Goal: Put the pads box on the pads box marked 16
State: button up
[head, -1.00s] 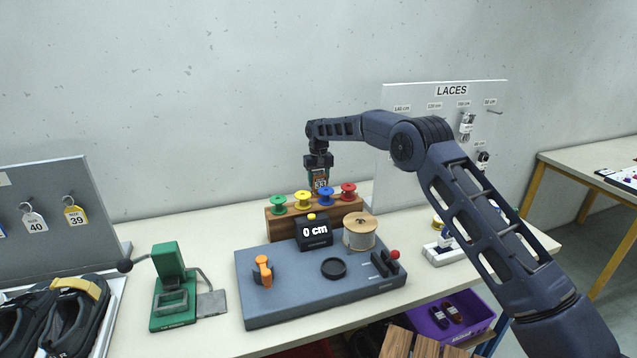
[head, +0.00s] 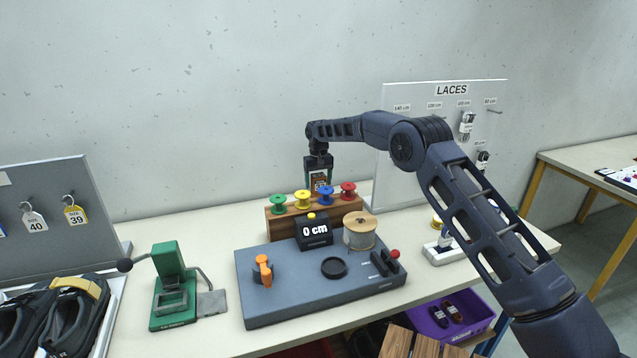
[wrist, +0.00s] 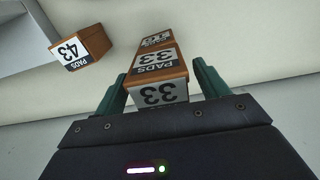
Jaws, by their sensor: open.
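A brown pads box marked 33 (wrist: 158,70) lies between the two green fingers of my gripper (wrist: 160,85) in the wrist view. The fingers are open, one on each side of the box. Just beyond it in the wrist view is the pads box marked 16 (wrist: 156,39), mostly hidden behind the 33 box. In the head view my gripper (head: 318,178) is low behind the row of spools, with a brown and white box (head: 319,180) at its fingers. I cannot tell whether the fingers touch the box.
A pads box marked 43 (wrist: 80,48) stands apart to the left in the wrist view. In the head view the spool rack (head: 312,218) and grey lace-cutting base (head: 300,290) are in front of my gripper. The laces board (head: 440,130) stands to its right.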

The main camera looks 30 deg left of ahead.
aim_at(318, 175)
notch_tip(318, 175, up, 12)
jog(key=shift+f, duration=0.1)
dwell(0.4)
dwell(0.3)
